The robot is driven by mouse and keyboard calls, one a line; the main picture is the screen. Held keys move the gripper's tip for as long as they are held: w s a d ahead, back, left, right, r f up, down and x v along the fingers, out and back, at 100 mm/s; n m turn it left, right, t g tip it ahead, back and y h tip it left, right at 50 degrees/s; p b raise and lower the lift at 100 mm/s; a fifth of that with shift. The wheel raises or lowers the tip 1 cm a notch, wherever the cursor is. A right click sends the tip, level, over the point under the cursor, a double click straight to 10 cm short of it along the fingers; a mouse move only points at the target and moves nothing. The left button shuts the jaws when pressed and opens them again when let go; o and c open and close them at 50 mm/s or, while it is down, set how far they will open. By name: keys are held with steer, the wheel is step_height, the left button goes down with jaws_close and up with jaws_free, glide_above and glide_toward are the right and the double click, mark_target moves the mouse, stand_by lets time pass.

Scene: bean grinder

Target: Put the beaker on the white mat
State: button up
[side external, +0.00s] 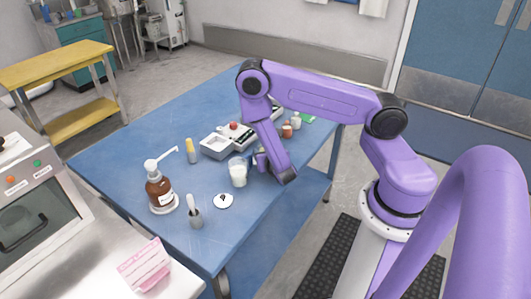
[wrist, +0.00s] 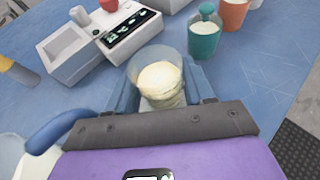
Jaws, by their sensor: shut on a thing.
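A clear beaker (wrist: 158,78) with cream-coloured contents stands between the blue fingers of my gripper (wrist: 163,88) in the wrist view. The gripper is shut on it. A small round white mat (side external: 223,201) with a black mark lies near the table's front edge, toward the camera and left of my gripper. It looks bare.
A brown pump bottle (side external: 161,193) and a grey pot (side external: 196,216) are left of the mat. A scale (wrist: 118,30), a teal jar (wrist: 204,38) and an orange cup (wrist: 233,13) are beyond the beaker.

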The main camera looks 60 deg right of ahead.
steer(key=shift+f, duration=0.1)
steer(key=o, duration=0.8)
